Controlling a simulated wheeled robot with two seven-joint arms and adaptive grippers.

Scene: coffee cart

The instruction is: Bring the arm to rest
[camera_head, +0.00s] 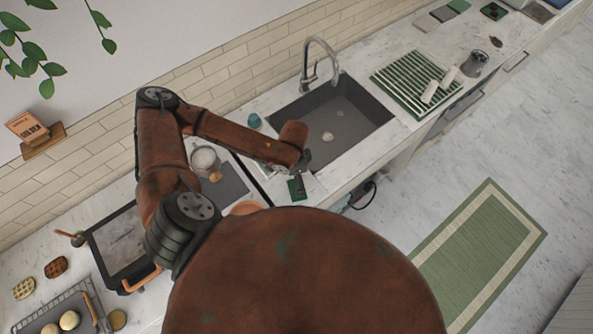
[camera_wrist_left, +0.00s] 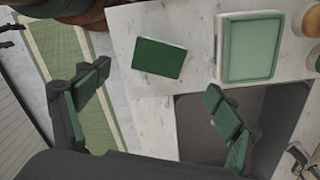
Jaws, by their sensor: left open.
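My left arm reaches in from the left in the head view and bends over the counter. Its gripper (camera_head: 300,168) hangs over the counter strip at the near left corner of the sink (camera_head: 345,115), partly hidden by my own wrist. In the left wrist view the left gripper (camera_wrist_left: 158,105) is open and empty, with its green-padded fingers wide apart. A flat dark green block (camera_wrist_left: 160,57) lies on the marble ahead of the fingers, apart from them. My right gripper is not in view.
A chrome faucet (camera_head: 318,62) stands behind the sink. A green striped drying mat (camera_head: 415,82) lies to its right. A black-rimmed tray (camera_head: 118,243) stands left on the counter. A green-rimmed tray (camera_wrist_left: 249,47) shows in the wrist view. A green rug (camera_head: 480,255) lies on the open floor.

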